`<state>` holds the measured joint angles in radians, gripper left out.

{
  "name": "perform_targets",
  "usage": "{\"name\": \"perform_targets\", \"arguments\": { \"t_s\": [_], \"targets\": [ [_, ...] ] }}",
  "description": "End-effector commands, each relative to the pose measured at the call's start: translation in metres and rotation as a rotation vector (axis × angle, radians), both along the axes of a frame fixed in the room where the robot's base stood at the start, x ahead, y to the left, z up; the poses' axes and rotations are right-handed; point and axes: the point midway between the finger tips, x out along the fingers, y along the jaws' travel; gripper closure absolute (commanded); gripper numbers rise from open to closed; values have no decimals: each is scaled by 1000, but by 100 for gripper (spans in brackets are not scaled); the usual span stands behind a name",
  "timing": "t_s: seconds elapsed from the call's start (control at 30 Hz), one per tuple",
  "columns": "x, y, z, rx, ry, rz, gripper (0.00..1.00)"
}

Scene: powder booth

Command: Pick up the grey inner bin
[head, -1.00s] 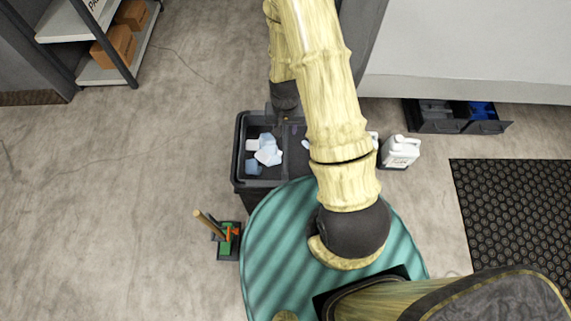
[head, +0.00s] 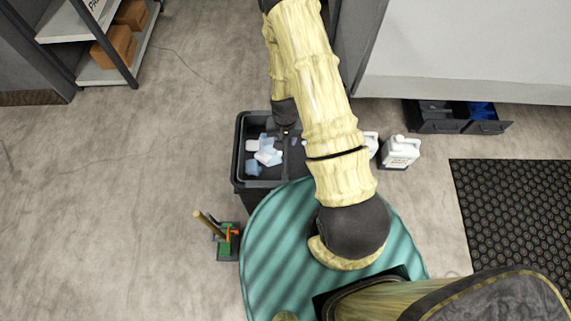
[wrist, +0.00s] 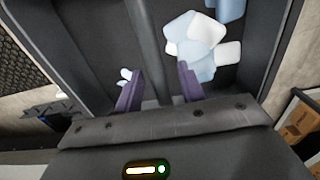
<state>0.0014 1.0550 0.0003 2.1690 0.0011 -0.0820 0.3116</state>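A dark grey bin (head: 239,151) stands on the floor behind my teal base in the head view. A divider (wrist: 148,45) splits it into two compartments, and I cannot tell which part is the grey inner bin. White and pale blue crumpled pieces (head: 267,153) lie in the left compartment; they also show in the wrist view (wrist: 197,42). My gripper (wrist: 160,72) is over the bin, its two purple fingers apart on either side of the divider. Nothing is visibly clamped. In the head view my arm hides much of the right compartment.
White jugs (head: 400,152) stand right of the bin, with open dark drawers (head: 440,124) behind. A small dark holder with a brush and tools (head: 229,240) stands front left. A shelf with cardboard boxes (head: 115,47) is far left. The floor left of the bin is clear.

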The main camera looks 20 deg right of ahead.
Motion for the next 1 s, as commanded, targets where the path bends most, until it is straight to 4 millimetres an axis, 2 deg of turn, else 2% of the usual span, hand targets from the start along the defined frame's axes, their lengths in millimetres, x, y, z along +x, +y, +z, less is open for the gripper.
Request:
{"name": "perform_targets", "arguments": {
  "t_s": [0.57,0.77,1.0],
  "targets": [
    [0,0,-3,0,0,0,61],
    [0,0,-3,0,0,0,98],
    [0,0,-3,0,-1,0,100]
  ]
}}
